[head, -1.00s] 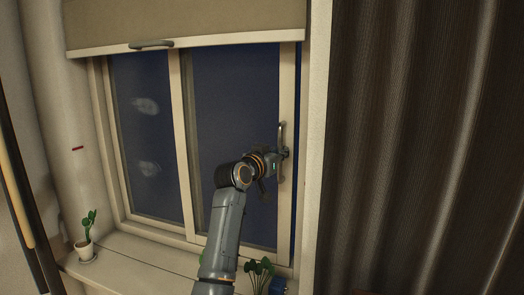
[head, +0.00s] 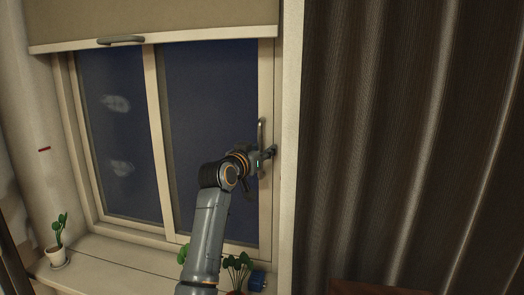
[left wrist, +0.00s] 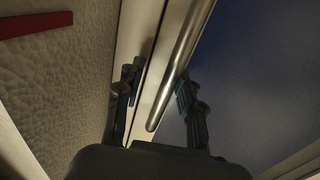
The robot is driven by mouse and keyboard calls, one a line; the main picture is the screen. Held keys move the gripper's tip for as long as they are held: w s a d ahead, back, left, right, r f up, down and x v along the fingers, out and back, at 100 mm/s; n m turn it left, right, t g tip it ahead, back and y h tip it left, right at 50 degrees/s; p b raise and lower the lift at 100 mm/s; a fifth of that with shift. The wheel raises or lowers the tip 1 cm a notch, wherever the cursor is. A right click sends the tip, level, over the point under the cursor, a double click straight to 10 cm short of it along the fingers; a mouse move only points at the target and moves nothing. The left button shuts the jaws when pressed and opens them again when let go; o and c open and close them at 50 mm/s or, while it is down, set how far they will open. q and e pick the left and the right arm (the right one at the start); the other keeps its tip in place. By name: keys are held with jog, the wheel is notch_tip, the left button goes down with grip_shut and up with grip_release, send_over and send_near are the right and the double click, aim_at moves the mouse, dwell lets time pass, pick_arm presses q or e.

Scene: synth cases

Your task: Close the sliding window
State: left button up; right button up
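The window has a left pane (head: 118,130) and a right sash (head: 210,95), with dark blue glass. The right sash's right stile (head: 266,205) stands against the right window frame, and I see no dark gap there in the head view. A vertical bar handle (head: 261,131) is on this stile; it also shows in the left wrist view (left wrist: 178,70). My left gripper (head: 268,154) is at the handle's lower part. In the left wrist view the gripper's (left wrist: 160,95) two fingers stand apart on either side of the handle, with space visible around it. My right gripper is out of view.
A roller blind (head: 190,20) hangs over the window top. Potted plants stand on the sill (head: 110,262), one at the left (head: 57,240) and one near my arm (head: 238,268). A dark curtain (head: 400,140) hangs at the right.

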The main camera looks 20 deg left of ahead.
pick_arm(q)
jog(key=shift+a, duration=0.2)
jog(key=s+a, duration=0.1)
jog(key=s, duration=1.1)
jog(key=shift+a, duration=0.15)
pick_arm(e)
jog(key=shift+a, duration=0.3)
